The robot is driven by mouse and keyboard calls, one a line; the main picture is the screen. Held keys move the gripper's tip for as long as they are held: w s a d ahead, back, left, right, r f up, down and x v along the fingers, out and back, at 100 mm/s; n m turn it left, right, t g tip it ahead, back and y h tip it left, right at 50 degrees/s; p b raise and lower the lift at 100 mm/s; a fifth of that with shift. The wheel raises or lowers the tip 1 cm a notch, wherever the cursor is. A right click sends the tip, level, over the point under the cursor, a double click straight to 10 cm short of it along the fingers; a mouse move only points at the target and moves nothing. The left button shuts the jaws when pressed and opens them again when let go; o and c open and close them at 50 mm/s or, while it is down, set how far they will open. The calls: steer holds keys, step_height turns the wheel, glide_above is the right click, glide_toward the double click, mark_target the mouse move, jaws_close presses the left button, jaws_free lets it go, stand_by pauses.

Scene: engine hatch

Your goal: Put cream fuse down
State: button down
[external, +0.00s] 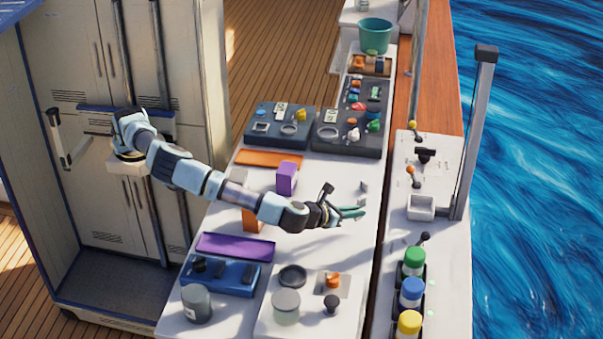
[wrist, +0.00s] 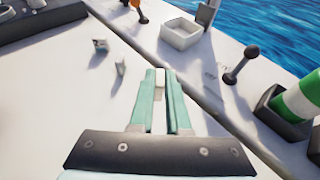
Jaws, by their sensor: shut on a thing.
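The cream fuse (wrist: 160,82) shows in the wrist view as a small pale block between the tips of my green fingers. My gripper (wrist: 160,92) is shut on it, with the fingers pointing away over the white worktop (wrist: 75,110). In the external view my gripper (external: 355,213) reaches over the right part of the worktop, near its edge. The fuse cannot be made out there. Whether it touches the worktop is not clear.
Two small grey pieces (wrist: 99,46) stand ahead-left of my fingers. A white square tray (wrist: 181,33) and a black lever (wrist: 240,65) lie beyond the gap to the right. Dark panels (external: 346,135) sit further back. The worktop around my fingers is mostly bare.

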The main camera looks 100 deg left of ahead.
mark_target(354, 220)
steer(key=shift+f+p, duration=0.35)
steer(key=shift+f, duration=1.45)
steer(key=c, duration=0.9)
jaws_free()
steer(key=shift+f, duration=0.1)
steer(key=shift+r, duration=0.2)
steer(key=b+v, duration=0.2)
steer(key=v, duration=1)
steer(key=shift+a, duration=0.1)
